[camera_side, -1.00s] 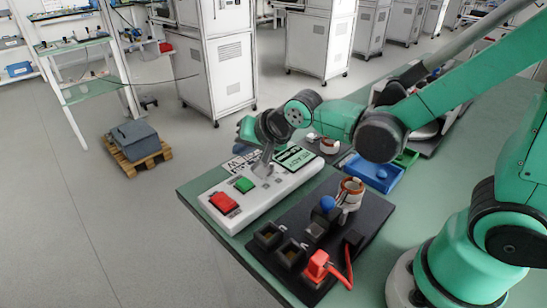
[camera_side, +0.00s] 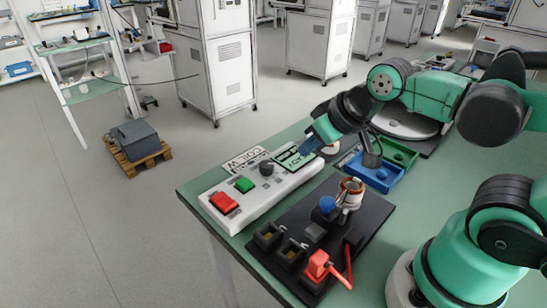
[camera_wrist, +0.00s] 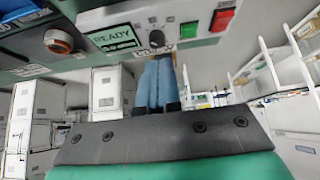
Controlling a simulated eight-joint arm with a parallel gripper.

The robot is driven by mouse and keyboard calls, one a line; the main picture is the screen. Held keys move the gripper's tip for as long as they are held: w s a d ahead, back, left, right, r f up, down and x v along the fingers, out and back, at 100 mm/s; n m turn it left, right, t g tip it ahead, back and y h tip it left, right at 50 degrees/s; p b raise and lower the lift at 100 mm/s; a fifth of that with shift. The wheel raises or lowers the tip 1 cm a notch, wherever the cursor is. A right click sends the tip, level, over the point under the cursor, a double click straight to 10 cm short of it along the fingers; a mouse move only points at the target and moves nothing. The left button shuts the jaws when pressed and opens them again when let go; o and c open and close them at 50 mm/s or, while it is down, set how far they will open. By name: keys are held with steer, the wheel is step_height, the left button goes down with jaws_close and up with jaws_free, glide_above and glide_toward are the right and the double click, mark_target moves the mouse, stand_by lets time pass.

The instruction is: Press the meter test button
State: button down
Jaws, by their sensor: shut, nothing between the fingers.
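The white meter box (camera_side: 254,203) lies on the green bench. It carries a red button (camera_side: 223,202), a green button (camera_side: 244,185), a dark knob (camera_side: 267,168) and a lit display (camera_side: 295,157). The wrist view also shows the green button (camera_wrist: 189,30), the red button (camera_wrist: 221,20), the knob (camera_wrist: 157,38) and the display (camera_wrist: 114,38), which reads READY. My gripper (camera_side: 307,149) is shut and empty, at the display end of the box, apart from the green button. In the wrist view its blue fingers (camera_wrist: 158,62) point toward the knob; contact cannot be told.
A dark fixture board (camera_side: 330,240) with a copper-wound stator (camera_side: 351,190), sockets and a red plug (camera_side: 318,265) lies in front of the box. Blue (camera_side: 381,178) and green (camera_side: 397,154) trays stand to the right. A COIL W label (camera_side: 244,160) lies behind the box.

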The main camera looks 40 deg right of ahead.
steer(key=shift+r, duration=0.1)
step_height(320, 180, up, 4)
steer(key=g, duration=0.7)
glide_above(243, 181)
steer(key=shift+r, duration=0.15)
step_height(243, 181, down, 14)
steer(key=shift+f, duration=0.1)
stand_by(0.5)
